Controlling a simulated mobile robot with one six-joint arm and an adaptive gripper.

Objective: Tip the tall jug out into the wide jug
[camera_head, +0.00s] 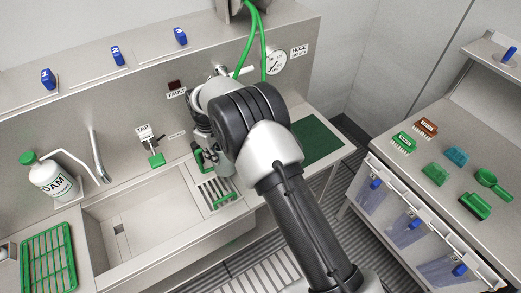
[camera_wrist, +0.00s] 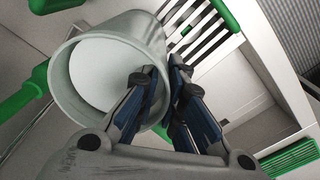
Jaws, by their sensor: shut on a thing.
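My gripper (camera_wrist: 166,82) is shut on the wall of a grey jug (camera_wrist: 58,82), with one finger inside the rim and one outside. The jug's mouth faces the wrist camera, and a flat white surface (camera_wrist: 100,72) shows inside it. In the head view my gripper (camera_head: 208,152) is mostly hidden behind my arm, and part of a grey jug (camera_head: 225,185) shows under it above the slatted drain area. I cannot tell for certain whether it is the tall jug. No second jug is clear in either view; green parts show beside the jug in the wrist view.
The sink basin (camera_head: 135,220) lies left of the gripper, with a white DAM bottle (camera_head: 50,180) and a green rack (camera_head: 48,258) beyond it. A green mat (camera_head: 318,142) lies right. A tap lever (camera_head: 156,158) stands behind. A side bench (camera_head: 455,205) holds brushes and scoops.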

